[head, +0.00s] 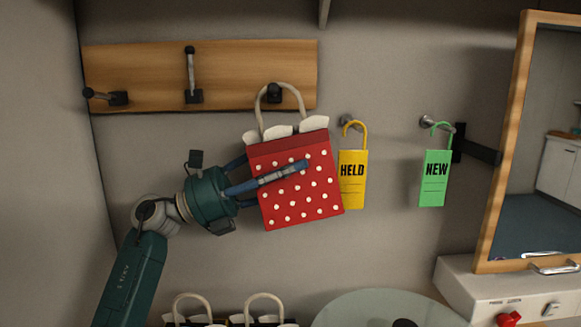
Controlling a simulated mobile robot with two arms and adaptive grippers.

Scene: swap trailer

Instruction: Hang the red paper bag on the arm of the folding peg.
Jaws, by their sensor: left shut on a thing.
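The red paper bag (300,200) with white dots hangs slightly tilted in my left gripper (285,172), which is shut on it; one finger lies across its front. White tissue shows at its top. Its pale handle loop (261,108) frames the right folding peg (274,93) on the wooden board (225,70). That peg's arm points towards me. I cannot tell whether the loop is over the arm or only in front of it. The middle peg (191,75) has its arm up, and the left peg (105,97) has its arm out to the left. My right gripper is not in view.
A yellow HELD tag (352,185) and a green NEW tag (435,185) hang from wall hooks right of the bag. A framed mirror (507,140) stands far right above a white unit (470,285). More bag handles (192,296) and a round glass top (370,307) are below.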

